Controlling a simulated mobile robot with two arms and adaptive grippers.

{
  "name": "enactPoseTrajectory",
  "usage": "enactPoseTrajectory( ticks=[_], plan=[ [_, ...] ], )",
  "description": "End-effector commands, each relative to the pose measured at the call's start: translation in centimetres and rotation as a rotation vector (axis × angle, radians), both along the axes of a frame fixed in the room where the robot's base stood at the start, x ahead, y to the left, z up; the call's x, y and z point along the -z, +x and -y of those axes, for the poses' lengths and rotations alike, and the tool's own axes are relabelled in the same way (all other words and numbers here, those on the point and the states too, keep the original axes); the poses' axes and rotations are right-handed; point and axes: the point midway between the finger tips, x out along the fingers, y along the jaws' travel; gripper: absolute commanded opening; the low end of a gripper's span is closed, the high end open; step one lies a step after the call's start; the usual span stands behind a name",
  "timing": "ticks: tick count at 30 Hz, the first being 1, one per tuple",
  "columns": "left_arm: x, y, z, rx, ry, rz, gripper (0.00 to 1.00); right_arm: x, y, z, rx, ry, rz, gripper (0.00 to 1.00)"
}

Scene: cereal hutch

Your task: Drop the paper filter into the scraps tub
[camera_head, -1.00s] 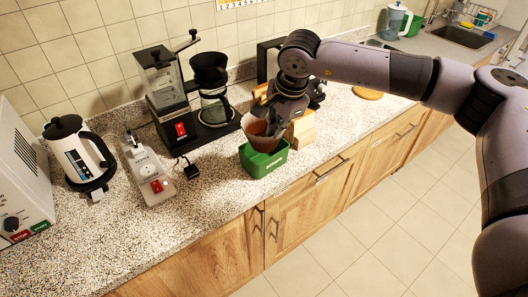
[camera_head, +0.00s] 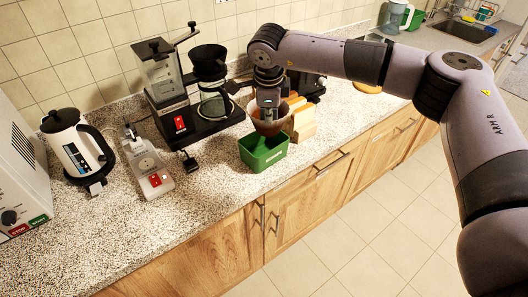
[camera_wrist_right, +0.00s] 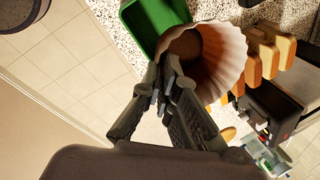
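The paper filter (camera_head: 268,126) is a tan, brown-stained fluted cup. My right gripper (camera_head: 268,104) points down and holds it by its rim, above and slightly behind the scraps tub. In the right wrist view, the gripper's fingers (camera_wrist_right: 167,84) close on the near edge of the filter (camera_wrist_right: 226,62), whose dark inside partly shows. The scraps tub, a green open box (camera_head: 264,154), sits near the counter's front edge; its green wall (camera_wrist_right: 146,28) also shows in the right wrist view. The tub's inside is mostly hidden. My left gripper is not in view.
Tan slabs in a wooden holder (camera_head: 303,124) stand close right of the tub. A coffee maker with glass carafe (camera_head: 214,103) and a grinder (camera_head: 165,80) stand behind left. A scale (camera_head: 150,170) and white kettle (camera_head: 74,145) are farther left. The counter front left is clear.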

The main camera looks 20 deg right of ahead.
Motion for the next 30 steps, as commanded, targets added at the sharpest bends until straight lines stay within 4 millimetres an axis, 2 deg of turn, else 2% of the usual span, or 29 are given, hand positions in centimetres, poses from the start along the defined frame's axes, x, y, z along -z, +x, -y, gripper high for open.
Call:
enactPoseTrajectory(
  ticks=[3, 10, 22, 30],
  plan=[
    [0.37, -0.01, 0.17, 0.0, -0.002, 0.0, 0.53, 0.71, 0.0, 0.0, 0.0, 0.001, 0.0, 0.0],
    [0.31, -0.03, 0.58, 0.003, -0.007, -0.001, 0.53, 0.7, 0.0, 0.0, 0.0, 0.001, 0.0, 0.0],
    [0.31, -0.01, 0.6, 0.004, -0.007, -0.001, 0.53, 0.69, -0.01, 0.0, -0.001, 0.001, 0.0, 0.28],
    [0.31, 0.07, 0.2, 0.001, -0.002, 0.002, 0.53, 0.67, -0.01, -0.01, -0.001, 0.001, 0.0, 0.28]
  ],
)
